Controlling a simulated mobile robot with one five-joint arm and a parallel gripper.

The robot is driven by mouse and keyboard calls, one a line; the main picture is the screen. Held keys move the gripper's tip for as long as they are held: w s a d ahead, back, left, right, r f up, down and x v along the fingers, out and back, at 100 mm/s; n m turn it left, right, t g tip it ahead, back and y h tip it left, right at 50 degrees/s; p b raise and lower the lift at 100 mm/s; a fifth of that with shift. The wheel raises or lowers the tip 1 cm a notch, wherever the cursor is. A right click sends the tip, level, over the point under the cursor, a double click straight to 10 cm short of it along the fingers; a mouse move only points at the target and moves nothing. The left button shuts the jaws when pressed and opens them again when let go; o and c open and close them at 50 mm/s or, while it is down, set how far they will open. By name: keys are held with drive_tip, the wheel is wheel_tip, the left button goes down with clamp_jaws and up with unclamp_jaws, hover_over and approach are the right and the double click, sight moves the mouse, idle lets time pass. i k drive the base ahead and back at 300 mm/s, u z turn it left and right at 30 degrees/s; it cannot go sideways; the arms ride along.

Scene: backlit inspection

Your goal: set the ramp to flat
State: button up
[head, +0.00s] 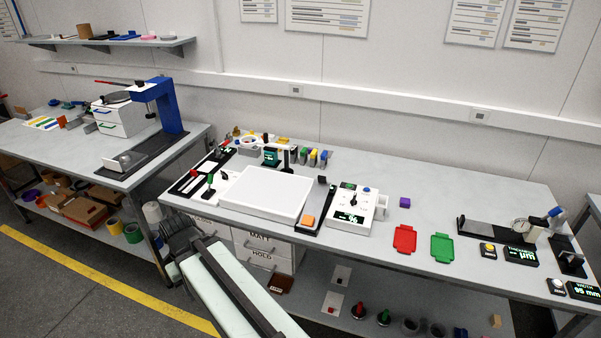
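I cannot tell for certain which thing is the ramp. A long black strip (321,201) lies right of the white light panel (262,192), with an orange block (308,220) at its near end and a raised dark piece at its far end. Its tilt is unclear. Right of it stands a white control box (352,207) with a blue knob, small buttons and a lit green display reading a percent sign. My pale arm reaches up from the bottom, and my dark gripper (178,236) is at the bench's front left edge, apart from these things. Its fingers are not clear.
Gauges and displays stand at the far right. Small switches and coloured parts crowd the left and back. Drawers (262,252) sit below the bench.

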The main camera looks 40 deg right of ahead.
sight(314, 204)
drive_tip(key=u, duration=0.05)
drive_tip(key=i, duration=1.25)
drive_tip(key=z, duration=0.3)
